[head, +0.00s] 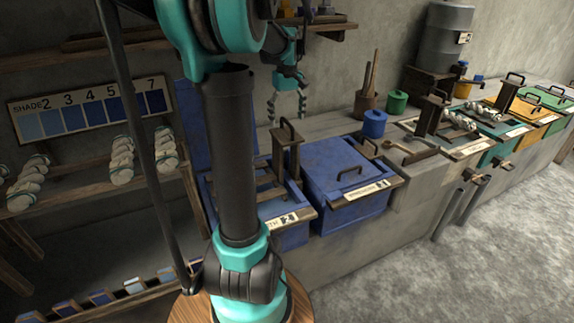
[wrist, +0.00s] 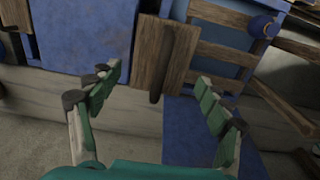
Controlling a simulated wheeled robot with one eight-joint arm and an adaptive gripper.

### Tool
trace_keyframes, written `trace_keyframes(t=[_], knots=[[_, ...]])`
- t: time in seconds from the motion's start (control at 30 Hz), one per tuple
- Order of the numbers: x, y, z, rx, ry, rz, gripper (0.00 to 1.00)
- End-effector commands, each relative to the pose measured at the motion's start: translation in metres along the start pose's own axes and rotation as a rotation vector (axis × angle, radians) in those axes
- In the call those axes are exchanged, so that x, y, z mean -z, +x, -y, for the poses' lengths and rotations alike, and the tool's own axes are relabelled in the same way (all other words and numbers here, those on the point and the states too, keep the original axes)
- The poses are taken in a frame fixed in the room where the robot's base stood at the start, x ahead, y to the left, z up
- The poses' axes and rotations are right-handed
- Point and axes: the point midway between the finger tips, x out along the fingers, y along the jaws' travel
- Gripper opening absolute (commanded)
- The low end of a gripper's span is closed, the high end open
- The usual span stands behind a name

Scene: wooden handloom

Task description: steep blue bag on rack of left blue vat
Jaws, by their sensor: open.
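The left blue vat (head: 283,237), labelled 2, is open, with a wooden rack (head: 268,190) and upright wooden handle post (head: 287,150); my arm hides part of it. In the wrist view, the rack slats (wrist: 222,52) show at upper right, and the wooden post (wrist: 166,52) stands between the fingertips in the picture, with no grip on it visible. My gripper (head: 287,106) is open and empty, fingers down, behind and above the left vat; it also shows in the wrist view (wrist: 160,88). I cannot make out a blue bag.
The lidded blue vat (head: 345,178), labelled 1, stands close on the right. A blue panel (head: 190,120) leans on the wall behind. Blue (head: 374,123) and green (head: 397,102) pots stand on the counter. White bundles (head: 122,160) lie on the left shelf.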

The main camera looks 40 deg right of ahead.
Motion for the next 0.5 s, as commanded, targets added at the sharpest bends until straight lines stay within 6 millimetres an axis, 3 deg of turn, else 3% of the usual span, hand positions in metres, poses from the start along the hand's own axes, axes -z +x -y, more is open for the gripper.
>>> trace_keyframes(t=[0.13, 0.5], knots=[[0.000, 0.019, 0.000, 0.000, 0.000, 0.000, 0.78], [0.000, 0.025, 0.000, 0.000, 0.000, 0.000, 0.78]])
